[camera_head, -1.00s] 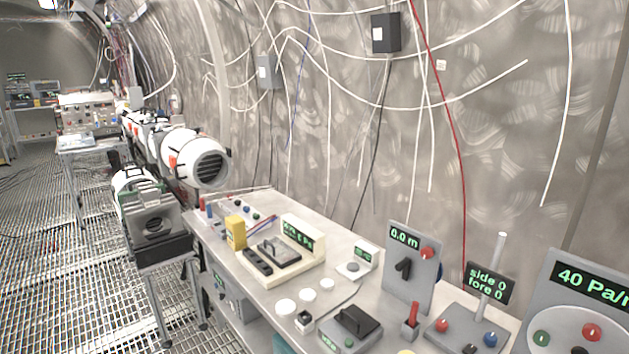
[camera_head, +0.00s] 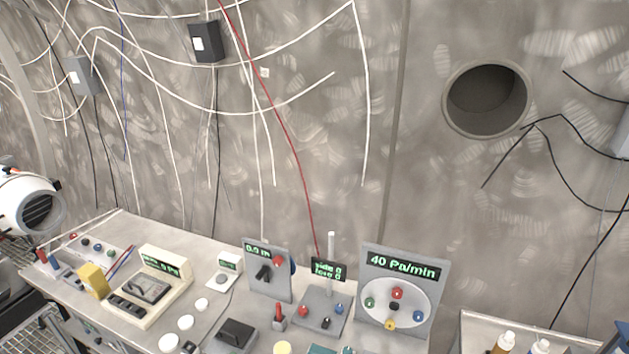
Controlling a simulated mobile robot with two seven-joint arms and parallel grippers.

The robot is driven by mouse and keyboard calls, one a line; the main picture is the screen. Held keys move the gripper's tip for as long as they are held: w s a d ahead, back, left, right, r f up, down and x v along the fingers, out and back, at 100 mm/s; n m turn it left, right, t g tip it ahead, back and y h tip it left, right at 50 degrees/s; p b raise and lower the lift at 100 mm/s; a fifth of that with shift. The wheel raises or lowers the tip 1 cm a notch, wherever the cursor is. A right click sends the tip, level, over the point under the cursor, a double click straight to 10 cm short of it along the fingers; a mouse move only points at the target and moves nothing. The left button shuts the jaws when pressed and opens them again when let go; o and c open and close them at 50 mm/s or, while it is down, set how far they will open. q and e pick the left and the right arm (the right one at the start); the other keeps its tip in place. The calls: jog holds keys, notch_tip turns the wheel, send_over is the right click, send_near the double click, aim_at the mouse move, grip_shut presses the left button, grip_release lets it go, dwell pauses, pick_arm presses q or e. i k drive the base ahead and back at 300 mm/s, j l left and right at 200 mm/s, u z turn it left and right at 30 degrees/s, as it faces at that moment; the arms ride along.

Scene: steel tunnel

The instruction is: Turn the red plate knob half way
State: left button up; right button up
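A grey upright panel (camera_head: 437,265) with a green readout "40 Pa/min" stands at the right end of the bench. On its round white plate (camera_head: 405,317) sit a red knob (camera_head: 397,293) at the top, a green knob (camera_head: 369,302) at left, a blue knob (camera_head: 418,316) at right, a yellow knob (camera_head: 390,325) at the bottom and a black knob (camera_head: 393,306) in the middle. A smaller panel reading "0.0 m" (camera_head: 258,249) also bears a red knob (camera_head: 279,261) and a black pointer knob (camera_head: 264,273). Neither gripper is in view.
Between the panels stands a box with a white rod (camera_head: 331,262), a small display and several coloured knobs. A red lever (camera_head: 279,312) and white discs (camera_head: 186,322) lie left. A separate table (camera_head: 478,325) with small bottles is at right. The wall has a round hole (camera_head: 486,99).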

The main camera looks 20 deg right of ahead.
aim_at(397, 293)
jog(key=z, duration=1.15)
jog(key=l+u, duration=0.1)
jog(key=l, duration=0.2)
jog(key=k+l+u, duration=0.15)
jog(key=i+l, duration=0.05)
jog(key=l, duration=0.05)
